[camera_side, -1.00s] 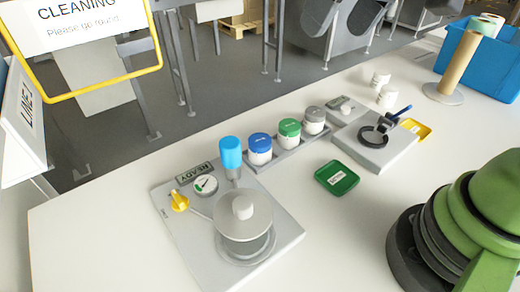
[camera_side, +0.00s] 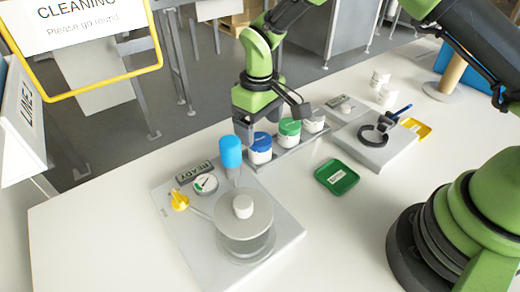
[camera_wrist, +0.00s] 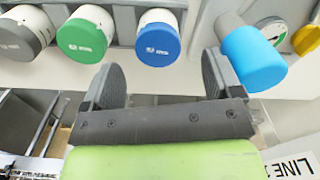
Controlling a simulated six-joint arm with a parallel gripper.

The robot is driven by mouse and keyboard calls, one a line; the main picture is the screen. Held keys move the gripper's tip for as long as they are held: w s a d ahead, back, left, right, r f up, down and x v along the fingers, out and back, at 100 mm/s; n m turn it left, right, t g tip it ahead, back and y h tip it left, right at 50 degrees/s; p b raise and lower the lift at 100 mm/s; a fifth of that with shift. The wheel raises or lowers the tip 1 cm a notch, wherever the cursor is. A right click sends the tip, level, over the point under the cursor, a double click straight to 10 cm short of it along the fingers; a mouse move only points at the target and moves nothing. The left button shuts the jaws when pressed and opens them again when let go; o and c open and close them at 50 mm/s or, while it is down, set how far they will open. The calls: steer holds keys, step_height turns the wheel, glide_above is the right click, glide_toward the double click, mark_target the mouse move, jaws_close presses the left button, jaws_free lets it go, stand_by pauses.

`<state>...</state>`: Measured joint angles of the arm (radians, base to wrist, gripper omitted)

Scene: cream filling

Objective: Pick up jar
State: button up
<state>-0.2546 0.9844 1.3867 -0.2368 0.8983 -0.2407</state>
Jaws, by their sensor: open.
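The blue-lidded jar (camera_side: 260,148) stands in a grey rack, beside the green-lidded jar (camera_side: 289,134) and the grey-lidded jar (camera_side: 313,120). My gripper (camera_side: 268,122) is open and empty, just above and behind the blue-lidded jar. In the wrist view, the blue lid (camera_wrist: 158,45) lies between the lines of my two spread fingers, a little ahead of their tips. The green lid (camera_wrist: 83,38) and grey lid (camera_wrist: 22,35) lie to its left. Whether a finger touches any jar cannot be told.
A grey station with a lidded pot (camera_side: 243,222) is in front. A green tray (camera_side: 336,177) lies to the right. The white table between is clear.

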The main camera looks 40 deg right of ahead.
mark_target(260, 139)
steer(key=shift+d+f, duration=0.1)
steer(key=shift+f, duration=2.65)
steer(key=c, duration=1.1)
steer(key=shift+o, duration=0.2)
